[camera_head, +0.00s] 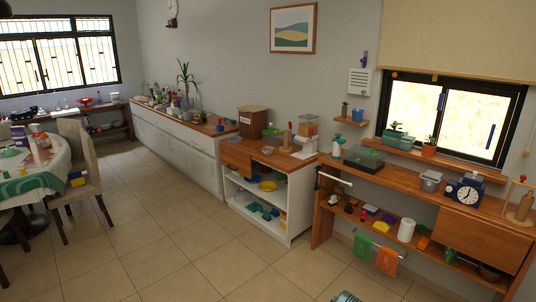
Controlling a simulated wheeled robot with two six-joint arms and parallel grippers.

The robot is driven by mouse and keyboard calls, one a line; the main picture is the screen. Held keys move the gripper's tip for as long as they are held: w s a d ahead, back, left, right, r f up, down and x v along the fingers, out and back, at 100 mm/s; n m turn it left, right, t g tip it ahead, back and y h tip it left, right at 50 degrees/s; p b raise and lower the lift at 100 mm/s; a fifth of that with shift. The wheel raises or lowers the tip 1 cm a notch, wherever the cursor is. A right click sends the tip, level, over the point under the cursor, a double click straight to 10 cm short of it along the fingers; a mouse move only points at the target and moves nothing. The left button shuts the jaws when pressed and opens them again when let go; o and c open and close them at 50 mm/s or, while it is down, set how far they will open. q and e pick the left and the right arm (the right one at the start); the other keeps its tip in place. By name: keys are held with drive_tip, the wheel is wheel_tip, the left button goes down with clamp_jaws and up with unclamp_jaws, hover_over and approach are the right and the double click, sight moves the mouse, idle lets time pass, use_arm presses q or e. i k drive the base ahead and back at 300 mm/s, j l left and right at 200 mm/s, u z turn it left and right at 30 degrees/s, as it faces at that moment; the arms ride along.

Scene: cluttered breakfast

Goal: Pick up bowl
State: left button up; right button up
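Several bowl-like things show, and I cannot tell which one the task means. A yellow bowl or dish (267,186) sits on the upper shelf of the white open cabinet in the middle. A dark metallic bowl or pan (490,272) sits low at the right under the wooden counter, partly hidden. A small red dish (85,102) stands on the far side table below the back window.
The white cabinet (298,205) and wooden counter (400,176) line the right wall. A round table (55,153) and chair (80,160) stand at the left. Tiled floor (170,220) is clear between. A partly cut-off object (346,297) shows at the bottom edge.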

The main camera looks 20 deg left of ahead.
sight(267, 152)
drive_tip(key=i+j+u, duration=0.6)
drive_tip(key=i, duration=0.25)
drive_tip(key=i+j+u, duration=0.15)
drive_tip(key=i+u, duration=0.15)
drive_tip(key=i, duration=0.15)
drive_tip(key=i+u, duration=0.3)
drive_tip(key=i, duration=0.15)
drive_tip(key=i+z, duration=0.15)
drive_tip(key=i, duration=0.3)
drive_tip(key=i+j+z, duration=0.1)
drive_tip(key=i, duration=0.3)
drive_tip(key=i+j+z, duration=0.15)
drive_tip(key=i, duration=0.25)
drive_tip(key=i+j+z, duration=0.15)
drive_tip(key=i+j, duration=0.15)
drive_tip(key=i+j+z, duration=0.35)
drive_tip(key=i, duration=0.2)
drive_tip(key=i+j+z, duration=0.35)
drive_tip(key=i, duration=0.2)
drive_tip(key=i+l, duration=0.1)
drive_tip(key=l, duration=0.15)
drive_tip(key=i+l, duration=0.1)
drive_tip(key=l, duration=0.2)
